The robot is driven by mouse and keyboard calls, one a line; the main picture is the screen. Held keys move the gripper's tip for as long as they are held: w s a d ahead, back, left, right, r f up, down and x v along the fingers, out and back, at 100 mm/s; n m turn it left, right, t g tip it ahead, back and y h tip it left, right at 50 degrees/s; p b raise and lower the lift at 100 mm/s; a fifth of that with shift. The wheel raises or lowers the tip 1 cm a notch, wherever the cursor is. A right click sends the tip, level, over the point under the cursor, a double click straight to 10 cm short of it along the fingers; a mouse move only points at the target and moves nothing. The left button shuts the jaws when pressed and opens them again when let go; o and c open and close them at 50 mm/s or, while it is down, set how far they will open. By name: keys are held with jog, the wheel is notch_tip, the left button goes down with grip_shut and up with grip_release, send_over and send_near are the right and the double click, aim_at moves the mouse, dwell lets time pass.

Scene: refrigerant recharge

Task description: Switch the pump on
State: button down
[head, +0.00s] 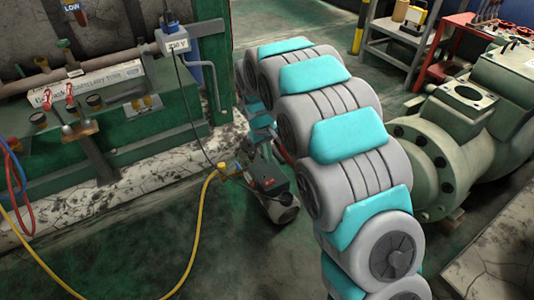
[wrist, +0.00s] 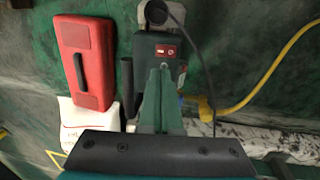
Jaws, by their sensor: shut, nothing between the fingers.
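The pump (head: 270,187) is a small dark green and grey unit on the floor, partly hidden behind my arm in the head view. In the wrist view the pump (wrist: 145,46) is seen from above, with a small red switch (wrist: 168,51) on its top face. My gripper (wrist: 157,66) is shut and empty, its green fingers together over the pump body. The fingertips appear just below and left of the switch in the picture; I cannot tell whether they touch it.
A yellow hose (head: 197,225) runs from the pump across the floor. A black cable (head: 190,110) hangs from the 230 V socket box (head: 174,42). A red case (wrist: 87,60) and white bag (wrist: 82,122) lie left of the pump in the wrist view. A large green compressor (head: 440,150) stands right.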

aim_at(272, 181)
jog(key=f, duration=0.3)
jog(key=f+b, duration=0.1)
jog(key=f, duration=0.3)
jog(key=d+f, duration=0.1)
jog(key=f, duration=0.2)
jog(key=shift+w+d+f, duration=0.1)
jog(key=shift+w+f, duration=0.1)
jog(key=shift+w, duration=0.2)
jog(key=shift+d+f+g+y+p, duration=0.25)
jog(key=shift+y+p, duration=0.25)
jog(key=shift+p, duration=0.25)
jog(key=shift+a+f, duration=0.1)
jog(key=shift+f, duration=0.1)
